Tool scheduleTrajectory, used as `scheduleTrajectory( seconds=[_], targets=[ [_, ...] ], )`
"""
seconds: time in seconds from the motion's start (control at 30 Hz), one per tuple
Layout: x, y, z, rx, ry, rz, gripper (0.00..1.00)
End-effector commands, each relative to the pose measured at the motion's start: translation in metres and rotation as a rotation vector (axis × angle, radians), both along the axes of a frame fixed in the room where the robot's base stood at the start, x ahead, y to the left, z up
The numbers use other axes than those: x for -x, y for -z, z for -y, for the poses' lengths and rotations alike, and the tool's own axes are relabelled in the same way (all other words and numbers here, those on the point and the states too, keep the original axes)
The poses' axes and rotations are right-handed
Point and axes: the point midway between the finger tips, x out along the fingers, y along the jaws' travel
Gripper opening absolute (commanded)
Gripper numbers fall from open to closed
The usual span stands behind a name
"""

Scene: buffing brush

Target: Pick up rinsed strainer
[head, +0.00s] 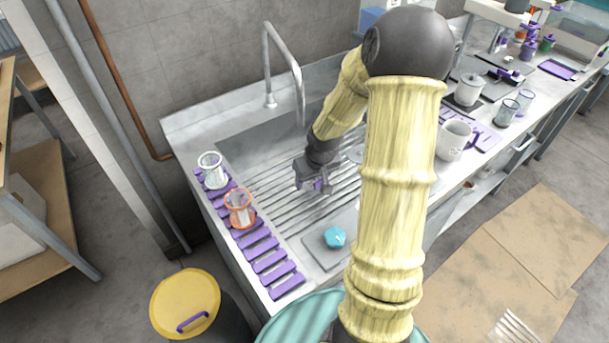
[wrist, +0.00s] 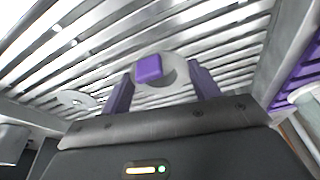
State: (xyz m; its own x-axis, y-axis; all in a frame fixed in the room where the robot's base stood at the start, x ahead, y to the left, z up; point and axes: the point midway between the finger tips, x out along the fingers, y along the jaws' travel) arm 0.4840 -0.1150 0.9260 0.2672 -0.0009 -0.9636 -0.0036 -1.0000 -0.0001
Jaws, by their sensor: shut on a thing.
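My gripper (head: 314,186) reaches down into the metal sink with the ribbed bottom (head: 270,180). In the wrist view its two purple fingers (wrist: 162,88) stand on either side of a pale grey round piece with a purple block on it (wrist: 149,68), which I take to be the strainer. The fingers are shut on this piece, just above or at the ribs; I cannot tell whether it touches them. In the head view the gripper hides most of the piece, and only a little purple shows between the fingers.
A tall faucet (head: 270,100) rises behind the sink. A clear jar (head: 212,170) and an orange-rimmed jar (head: 240,208) stand on the purple slats at the left edge. A teal item (head: 334,237) lies at the front. A white mug (head: 453,140) and a canister (head: 468,90) stand right.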

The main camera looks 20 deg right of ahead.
Motion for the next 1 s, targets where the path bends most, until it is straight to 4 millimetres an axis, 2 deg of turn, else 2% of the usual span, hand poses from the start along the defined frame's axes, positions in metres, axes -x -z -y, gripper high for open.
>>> scheduleTrajectory(
  seconds=[0.03, 0.2, 0.4, 0.6, 1.0],
  targets=[
    [0.013, -0.009, 0.004, 0.001, 0.005, 0.001, 0.36],
    [0.051, -0.030, 0.011, 0.001, 0.007, 0.001, 0.36],
    [0.079, -0.045, 0.016, 0.000, 0.003, -0.001, 0.36],
    [0.090, -0.048, 0.018, 0.000, 0.001, 0.000, 0.36],
    [0.090, -0.048, 0.017, 0.000, 0.000, 0.000, 0.36]
  ],
)
